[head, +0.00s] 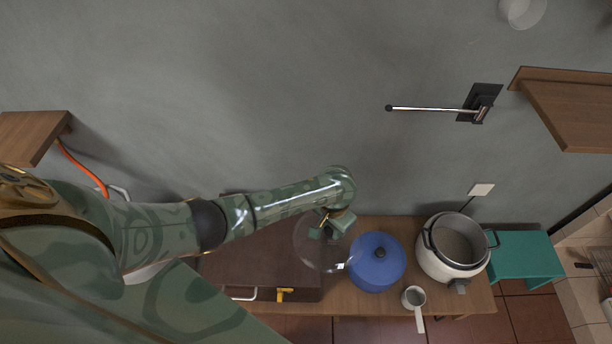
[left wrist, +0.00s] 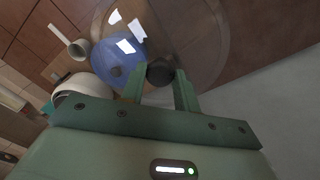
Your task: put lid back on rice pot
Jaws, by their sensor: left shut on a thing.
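The rice pot (head: 437,266) is a white cooker with an open top and a grey inner pot, at the right end of the wooden counter. Part of it shows in the left wrist view (left wrist: 72,86). A clear glass lid (head: 308,255) hangs from my left gripper (head: 330,226), left of the blue pot. In the left wrist view my left gripper (left wrist: 160,82) is shut on the lid's dark knob (left wrist: 160,72), and the glass (left wrist: 190,30) spreads beyond it. My right gripper is not in view.
A blue lidded pot (head: 377,270) stands between the glass lid and the rice pot. A small white saucepan (head: 414,298) sits at the front edge. A teal stool (head: 525,258) is right of the rice pot. A metal rod holder (head: 435,109) and a shelf (head: 570,105) are on the wall.

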